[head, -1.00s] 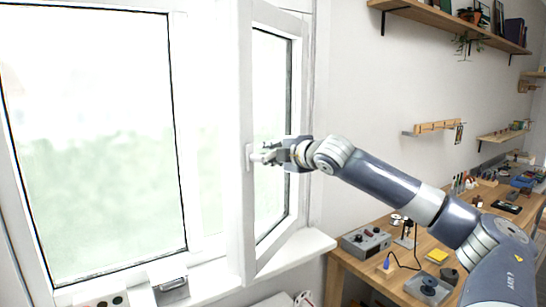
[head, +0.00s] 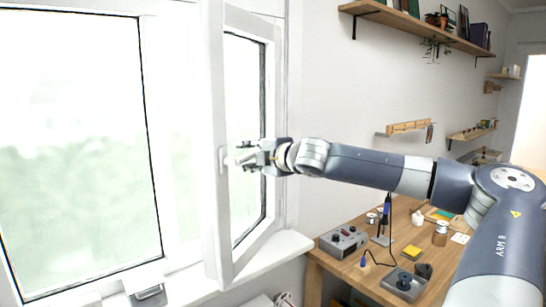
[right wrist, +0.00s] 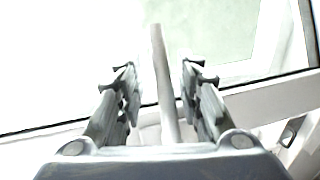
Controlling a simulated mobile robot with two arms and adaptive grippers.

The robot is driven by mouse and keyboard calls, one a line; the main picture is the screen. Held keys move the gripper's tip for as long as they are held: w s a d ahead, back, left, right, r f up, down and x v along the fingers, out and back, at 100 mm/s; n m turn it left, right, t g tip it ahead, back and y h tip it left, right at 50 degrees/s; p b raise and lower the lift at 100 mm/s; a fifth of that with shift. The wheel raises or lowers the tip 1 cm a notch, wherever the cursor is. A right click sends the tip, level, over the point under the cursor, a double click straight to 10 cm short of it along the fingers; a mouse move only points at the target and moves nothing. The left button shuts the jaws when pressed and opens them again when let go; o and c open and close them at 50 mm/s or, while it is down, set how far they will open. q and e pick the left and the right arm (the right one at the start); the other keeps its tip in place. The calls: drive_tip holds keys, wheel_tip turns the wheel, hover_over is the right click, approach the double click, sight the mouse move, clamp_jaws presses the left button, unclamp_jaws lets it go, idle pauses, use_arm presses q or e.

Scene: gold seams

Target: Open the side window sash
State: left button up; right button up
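The side window sash (head: 218,240) is a white-framed glazed panel, standing ajar and angled into the room, right of the large pane in the head view. Its pale handle (head: 230,161) sits on the sash's free edge, with the lever pointing right, towards my gripper. My right gripper (head: 250,158) is at the handle. In the right wrist view the handle's lever (right wrist: 165,85) stands between the two fingers, with a visible gap on each side, so the gripper (right wrist: 160,95) is open around it. My left gripper is not in view.
A white sill (head: 270,252) runs under the window, with a small grey box (head: 150,294) on it. A wooden workbench (head: 345,275) at the right carries a grey control box (head: 343,241) and several small items. A shelf (head: 430,25) hangs above it.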

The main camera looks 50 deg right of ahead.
drive_tip(key=v, duration=1)
drive_tip(key=shift+s, duration=0.1)
